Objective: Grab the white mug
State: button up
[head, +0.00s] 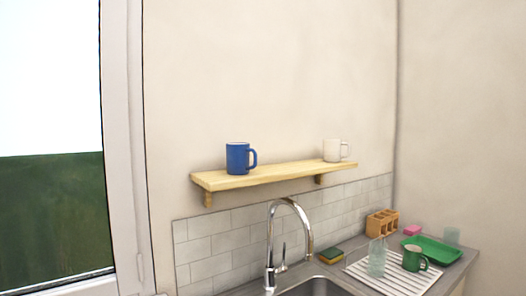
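The white mug (332,150) stands upright near the right end of a wooden wall shelf (270,175) in the head view. Its handle points right. A blue mug (237,158) stands on the same shelf to the left, handle also to the right, with a clear gap between the two. Nothing covers the white mug. My gripper is not in view.
Below the shelf are a tall chrome faucet (272,235) and a sink (315,288). On the counter to the right are a sponge (331,255), a wooden holder (381,223), a clear glass (376,260), a green mug (413,258) and a green tray (440,252). A window is at left.

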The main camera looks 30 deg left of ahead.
aim_at(332, 147)
jog(key=i+l+u, duration=0.1)
jog(key=i+u, duration=0.3)
jog(key=i+l+u, duration=0.2)
jog(key=u, duration=0.2)
jog(key=i+l+u, duration=0.25)
jog(key=u, duration=0.15)
jog(key=i+l+u, duration=0.15)
jog(key=l+u, duration=0.25)
jog(key=i+l+u, duration=0.15)
jog(key=l+u, duration=0.25)
